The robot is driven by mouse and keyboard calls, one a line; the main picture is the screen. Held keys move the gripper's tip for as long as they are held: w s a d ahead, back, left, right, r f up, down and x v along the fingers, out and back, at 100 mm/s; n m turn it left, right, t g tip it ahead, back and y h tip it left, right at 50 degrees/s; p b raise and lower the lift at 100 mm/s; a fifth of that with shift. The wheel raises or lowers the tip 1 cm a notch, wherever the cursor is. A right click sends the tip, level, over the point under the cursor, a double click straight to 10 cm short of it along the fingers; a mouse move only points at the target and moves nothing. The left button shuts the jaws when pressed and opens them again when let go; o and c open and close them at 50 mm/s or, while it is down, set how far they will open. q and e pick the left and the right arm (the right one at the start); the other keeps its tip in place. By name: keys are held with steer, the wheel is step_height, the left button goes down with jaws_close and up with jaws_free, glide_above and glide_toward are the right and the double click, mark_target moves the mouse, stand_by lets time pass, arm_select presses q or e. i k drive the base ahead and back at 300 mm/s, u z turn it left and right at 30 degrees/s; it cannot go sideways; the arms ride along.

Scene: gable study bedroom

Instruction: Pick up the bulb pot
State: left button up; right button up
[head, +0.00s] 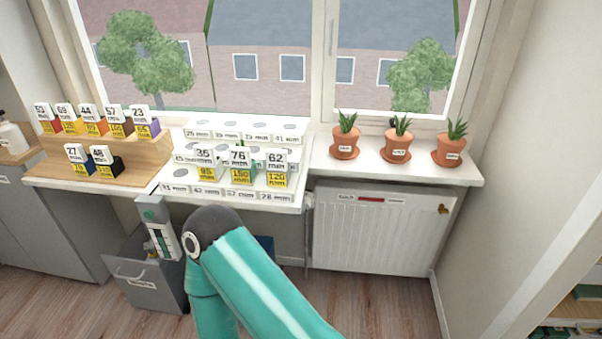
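Three terracotta pots with spiky green plants stand upright on saucers on the white windowsill: a left pot (345,143), a middle pot (398,147) and a right pot (450,152). Each has a small white label, too small to read, so I cannot tell which is the bulb pot. Neither of my grippers is in view. A teal arm of mine with a dark elbow fills the lower middle, well below and left of the pots.
Numbered cards stand on a wooden stepped rack (120,173) and a white stepped rack (293,197) left of the pots. A radiator (385,235) hangs under the sill. A grey bin (155,285) stands on the floor. The sill around the pots has bare room.

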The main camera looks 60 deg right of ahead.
mark_target(277, 172)
steer(key=u, duration=1.65)
steer(key=i, duration=0.1)
steer(key=z, duration=3.1)
steer(key=i, duration=0.8)
